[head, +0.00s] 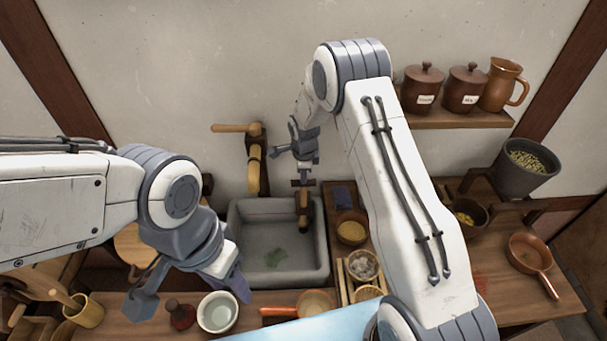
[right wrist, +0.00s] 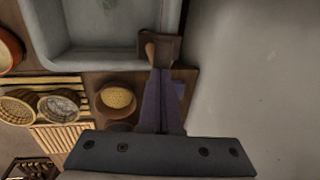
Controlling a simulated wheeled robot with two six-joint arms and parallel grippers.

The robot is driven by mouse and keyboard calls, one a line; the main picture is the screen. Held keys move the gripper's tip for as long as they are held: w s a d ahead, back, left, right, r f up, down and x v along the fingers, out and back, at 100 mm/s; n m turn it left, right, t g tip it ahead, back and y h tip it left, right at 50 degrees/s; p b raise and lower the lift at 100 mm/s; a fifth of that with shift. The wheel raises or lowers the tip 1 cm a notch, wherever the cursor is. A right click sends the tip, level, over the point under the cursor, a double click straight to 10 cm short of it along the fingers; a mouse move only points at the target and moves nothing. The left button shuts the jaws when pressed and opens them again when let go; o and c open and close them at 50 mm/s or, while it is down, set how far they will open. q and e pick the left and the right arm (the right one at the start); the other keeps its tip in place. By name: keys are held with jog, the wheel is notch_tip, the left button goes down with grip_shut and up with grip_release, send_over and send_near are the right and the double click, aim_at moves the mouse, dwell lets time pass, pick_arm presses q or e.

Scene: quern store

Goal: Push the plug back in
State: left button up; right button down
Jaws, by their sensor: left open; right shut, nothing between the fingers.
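A brown wooden fitting with a round end, which may be the plug (head: 304,207), stands at the back right of the grey stone sink (head: 322,262). In the right wrist view it is a dark block with a paler rounded end (right wrist: 150,49) at the sink's rim. I cannot tell how far in it sits. My right gripper (head: 303,178) is shut and empty, its fingertips (right wrist: 162,72) at or very close to the block; contact is unclear. My left gripper (head: 190,293) is open and empty at the counter's front left, away from the fitting.
A wooden tap (head: 255,165) with a long handle rises behind the sink. A white bowl (head: 217,312), a red-brown bottle (head: 181,314) and a ladle (head: 315,302) line the front. A grain bowl (head: 351,230) stands right of the sink. A wall shelf (head: 455,119) holds jars.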

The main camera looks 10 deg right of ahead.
notch_tip(320, 180, down, 4)
jog(key=b, duration=0.4)
jog(key=shift+f, duration=0.15)
jog(key=shift+s, duration=0.1)
notch_tip(320, 180, up, 7)
jog(key=p, duration=0.1)
send_over(304, 188)
jog(key=s, duration=0.1)
notch_tip(304, 188, up, 7)
jog(key=s+b, duration=0.1)
jog(key=shift+s+a+b, duration=0.25)
jog(key=shift+a+b, duration=0.1)
